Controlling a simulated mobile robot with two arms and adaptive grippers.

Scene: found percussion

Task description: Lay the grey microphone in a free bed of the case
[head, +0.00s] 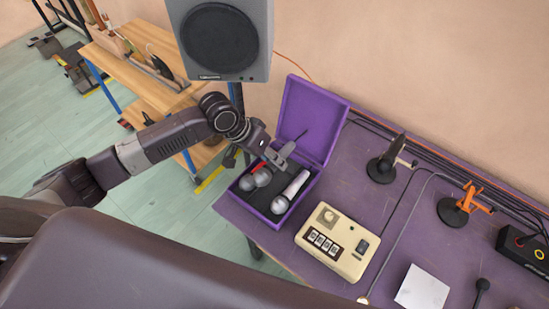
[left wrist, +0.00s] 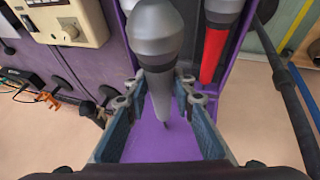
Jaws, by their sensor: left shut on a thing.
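The purple case (head: 314,118) stands open on the purple table, lid up at the back. My left gripper (head: 278,160) is over the case, shut on the grey microphone (head: 263,177). In the left wrist view the grey microphone (left wrist: 160,45) lies between the fingers (left wrist: 160,100), its head away from my wrist and its thin tail towards it. A red microphone (left wrist: 214,48) is beside it in the case. A white microphone (head: 294,186) lies on the other side in the dark lining. Whether the held microphone touches the lining I cannot tell. My right gripper is not in view.
A cream box with buttons (head: 338,242) stands close to the case's right. Black stands (head: 381,169), an orange clamp (head: 473,199) and a white sheet (head: 422,288) are further right. A speaker (head: 222,38) rises behind the case to the left.

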